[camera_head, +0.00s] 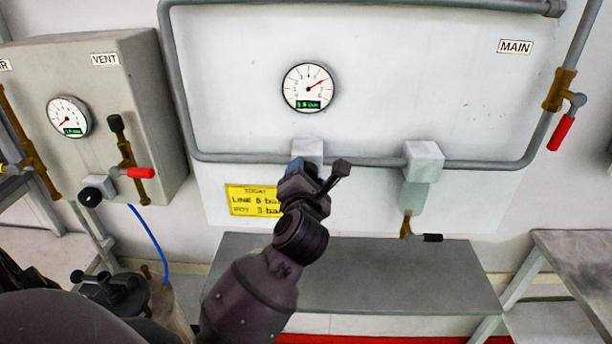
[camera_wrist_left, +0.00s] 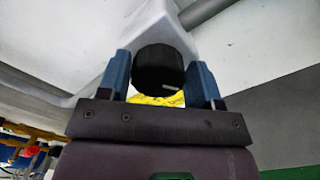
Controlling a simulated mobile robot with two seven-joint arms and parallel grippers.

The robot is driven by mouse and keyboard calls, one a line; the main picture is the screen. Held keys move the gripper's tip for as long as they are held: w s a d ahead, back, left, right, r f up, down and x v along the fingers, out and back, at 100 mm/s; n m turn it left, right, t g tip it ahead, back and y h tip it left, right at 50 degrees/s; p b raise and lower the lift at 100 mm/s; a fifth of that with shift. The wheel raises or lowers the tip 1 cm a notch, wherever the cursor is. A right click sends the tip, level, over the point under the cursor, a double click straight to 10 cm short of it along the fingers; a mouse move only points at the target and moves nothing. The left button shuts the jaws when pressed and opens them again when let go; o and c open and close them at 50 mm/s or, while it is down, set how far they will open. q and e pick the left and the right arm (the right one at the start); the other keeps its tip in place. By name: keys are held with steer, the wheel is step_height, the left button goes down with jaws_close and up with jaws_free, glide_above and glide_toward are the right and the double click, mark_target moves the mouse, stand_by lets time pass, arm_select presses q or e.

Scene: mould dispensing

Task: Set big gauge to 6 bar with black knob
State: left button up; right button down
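The big gauge (camera_head: 308,88) is a round white dial on the pale panel. My gripper hides the knob in the head view. My right gripper is out of view.
A yellow note (camera_head: 252,200) is partly behind my gripper. A second block (camera_head: 423,160) with a black-handled valve is to the right. A red-handled valve (camera_head: 562,132) is at MAIN. The VENT box (camera_head: 150,90) with a small gauge (camera_head: 69,117) stands left. A grey bench (camera_head: 400,270) lies below.

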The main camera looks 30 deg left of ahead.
arm_select(q)
steer(key=shift+o, duration=1.3)
steer(key=shift+r, duration=0.1)
steer(key=shift+s, duration=0.1)
steer(key=b+v, duration=0.1)
steer(key=v, duration=0.9)
steer(key=shift+s+d, duration=0.25)
steer(key=shift+d, duration=0.05)
